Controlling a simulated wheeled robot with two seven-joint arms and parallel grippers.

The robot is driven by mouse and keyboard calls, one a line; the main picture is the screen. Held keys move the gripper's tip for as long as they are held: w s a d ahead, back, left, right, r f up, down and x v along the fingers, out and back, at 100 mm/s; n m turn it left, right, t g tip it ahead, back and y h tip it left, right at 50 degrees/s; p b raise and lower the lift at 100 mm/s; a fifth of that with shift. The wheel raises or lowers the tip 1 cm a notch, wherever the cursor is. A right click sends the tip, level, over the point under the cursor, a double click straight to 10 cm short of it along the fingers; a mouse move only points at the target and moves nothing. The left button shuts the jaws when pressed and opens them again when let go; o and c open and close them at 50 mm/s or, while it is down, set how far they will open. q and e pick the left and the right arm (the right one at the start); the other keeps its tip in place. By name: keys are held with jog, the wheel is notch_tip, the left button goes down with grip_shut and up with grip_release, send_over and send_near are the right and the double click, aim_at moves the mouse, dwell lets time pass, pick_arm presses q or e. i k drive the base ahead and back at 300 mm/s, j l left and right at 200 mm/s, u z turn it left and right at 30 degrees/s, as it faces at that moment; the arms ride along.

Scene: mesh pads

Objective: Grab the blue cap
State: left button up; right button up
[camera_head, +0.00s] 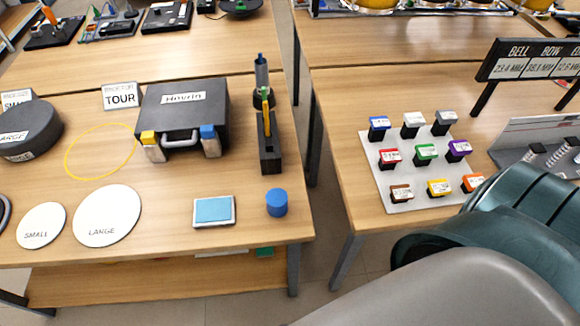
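A blue cap (277,202), a short round cylinder, stands upright near the front right corner of the left table (160,240). Nothing touches it. Neither of my grippers shows in the view. A grey and dark teal part of my own arm fills the lower right and hides part of the right table.
A small tray with a light blue pad (213,211) lies left of the cap. Behind are a black stand (270,152) and a black case (183,115). White discs (107,215) lie further left. A board of coloured blocks (402,194) is on the right table, across a gap.

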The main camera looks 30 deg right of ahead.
aim_at(277, 198)
jog(key=i+l+z, duration=0.1)
jog(key=z, duration=0.3)
jog(key=i+z, duration=0.2)
jog(key=z, duration=0.25)
